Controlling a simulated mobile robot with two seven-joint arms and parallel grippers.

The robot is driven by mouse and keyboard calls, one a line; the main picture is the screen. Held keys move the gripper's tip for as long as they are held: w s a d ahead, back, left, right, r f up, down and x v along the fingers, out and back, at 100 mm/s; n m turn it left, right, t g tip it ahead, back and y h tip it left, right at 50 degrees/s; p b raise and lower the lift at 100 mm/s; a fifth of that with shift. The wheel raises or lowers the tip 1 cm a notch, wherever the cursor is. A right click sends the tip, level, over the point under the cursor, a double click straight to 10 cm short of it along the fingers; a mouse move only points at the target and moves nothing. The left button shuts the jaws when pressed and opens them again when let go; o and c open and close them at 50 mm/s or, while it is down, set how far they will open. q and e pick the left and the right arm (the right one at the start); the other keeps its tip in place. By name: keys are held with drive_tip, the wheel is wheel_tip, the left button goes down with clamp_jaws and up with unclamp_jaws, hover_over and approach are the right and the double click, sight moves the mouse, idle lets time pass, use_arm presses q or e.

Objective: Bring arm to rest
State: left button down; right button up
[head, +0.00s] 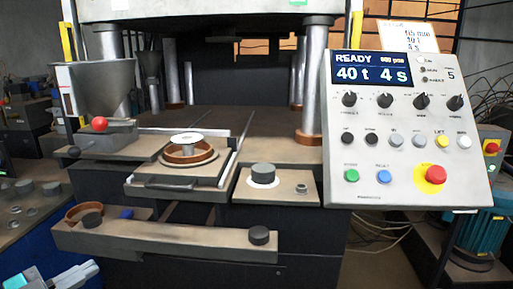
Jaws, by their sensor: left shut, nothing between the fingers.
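My left gripper (90,271) shows at the bottom left corner, in front of the press and apart from it. Its fingers are shut with nothing between them. A teal and pale part of the same arm shows at the picture's edge. Most of that arm is outside the picture. My right gripper is not in view.
The low front ledge (160,243) stands nearest my gripper. Above it are a drawer with a copper-coloured ring (181,154), a side shelf with a black cylinder (263,173), and a funnel (95,88). The control panel (400,140) reads READY, 40 t, 4 s.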

use_arm(q)
drive_tip(key=s+d+f+n+y, duration=0.2)
drive_tip(key=s+f+n+y, duration=0.15)
drive_tip(key=f, duration=0.45)
drive_tip(key=s+d+f+n+y, duration=0.3)
drive_tip(key=f+n, duration=0.1)
drive_tip(key=f, duration=0.4)
drive_tip(key=s+d+f+n+g, duration=0.2)
drive_tip(key=s+d+f+g, duration=0.2)
drive_tip(key=s+d+f, duration=0.2)
drive_tip(key=d+f, duration=0.2)
drive_tip(key=d, duration=0.2)
drive_tip(key=shift+s+f, duration=0.15)
drive_tip(key=shift+a+y, duration=0.1)
drive_tip(key=shift+y, duration=0.15)
